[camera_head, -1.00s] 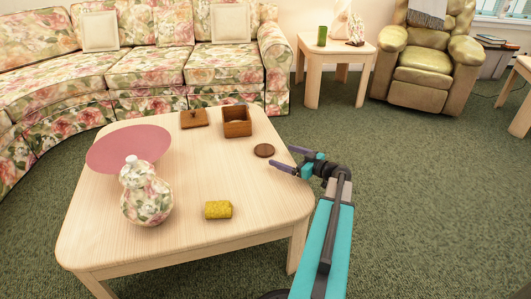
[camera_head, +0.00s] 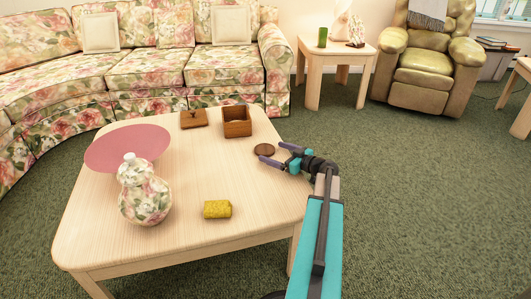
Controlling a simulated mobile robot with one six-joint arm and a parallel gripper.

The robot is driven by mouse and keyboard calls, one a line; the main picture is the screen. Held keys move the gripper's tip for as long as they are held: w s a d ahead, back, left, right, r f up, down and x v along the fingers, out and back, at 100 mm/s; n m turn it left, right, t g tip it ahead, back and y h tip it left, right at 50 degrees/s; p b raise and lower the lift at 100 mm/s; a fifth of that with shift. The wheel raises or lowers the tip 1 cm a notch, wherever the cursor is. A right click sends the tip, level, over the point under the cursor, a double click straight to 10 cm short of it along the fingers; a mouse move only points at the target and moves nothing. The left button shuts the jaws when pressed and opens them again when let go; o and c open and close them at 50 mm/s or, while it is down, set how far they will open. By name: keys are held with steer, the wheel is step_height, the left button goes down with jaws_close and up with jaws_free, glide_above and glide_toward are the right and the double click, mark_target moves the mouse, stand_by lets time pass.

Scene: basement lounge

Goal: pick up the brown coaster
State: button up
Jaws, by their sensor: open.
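The brown coaster (camera_head: 264,149) is a small dark round disc lying flat near the right edge of the pale wooden coffee table (camera_head: 195,180). My gripper (camera_head: 270,154) is open, its two purple fingers pointing left at the coaster. One fingertip shows just beyond the coaster's right side and the other just in front of it. I cannot tell whether the fingers touch it or how high they are above the table. The coaster is almost fully visible.
A wooden box (camera_head: 237,122) and its lid (camera_head: 193,118) lie behind the coaster. The table's middle is clear.

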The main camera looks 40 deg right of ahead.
mark_target(267, 150)
steer(key=shift+w+a+f+b, duration=0.15)
steer(key=shift+w+b, duration=0.1)
steer(key=shift+w, duration=0.55)
steer(key=shift+w+f+b, duration=0.1)
steer(key=shift+w+b, duration=0.1)
steer(key=shift+w, duration=0.55)
steer(key=c, duration=1.1)
